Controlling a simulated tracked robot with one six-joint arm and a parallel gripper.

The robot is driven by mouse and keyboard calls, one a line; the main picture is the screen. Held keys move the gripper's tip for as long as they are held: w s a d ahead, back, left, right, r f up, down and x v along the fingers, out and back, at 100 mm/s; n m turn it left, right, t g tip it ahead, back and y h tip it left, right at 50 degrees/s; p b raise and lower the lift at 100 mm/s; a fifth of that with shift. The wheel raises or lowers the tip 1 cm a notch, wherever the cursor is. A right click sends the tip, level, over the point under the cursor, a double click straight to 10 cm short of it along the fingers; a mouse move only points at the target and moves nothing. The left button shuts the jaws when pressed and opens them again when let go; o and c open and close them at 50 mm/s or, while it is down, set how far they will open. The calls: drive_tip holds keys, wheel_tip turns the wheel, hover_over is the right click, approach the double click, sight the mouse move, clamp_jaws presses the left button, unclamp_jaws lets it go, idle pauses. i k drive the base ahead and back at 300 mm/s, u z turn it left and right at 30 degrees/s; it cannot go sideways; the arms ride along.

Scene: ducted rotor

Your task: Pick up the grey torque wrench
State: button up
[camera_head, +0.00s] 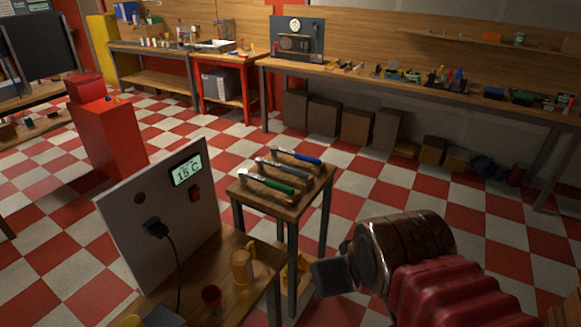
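The grey torque wrench (287,169) lies on a small wooden stand (312,186) in the middle of the head view. It is the middle one of three tools lying side by side. A blue-handled tool (297,157) lies behind it and a green-handled tool (268,182) lies in front. My arm, with a brown ribbed cylinder and a red ribbed sleeve, fills the lower right. The grey block at its left end looks like part of my gripper (332,278). It is right of and nearer than the stand, apart from the wrench. Its fingers cannot be made out clearly.
A red cabinet (112,137) stands at left. Workbenches line the back wall. Checkered floor right of the stand is clear.

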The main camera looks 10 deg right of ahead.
sight(260, 161)
drive_tip(key=z, duration=2)
drive_tip(key=i, duration=1.1)
drive_tip(key=u, duration=0.4)
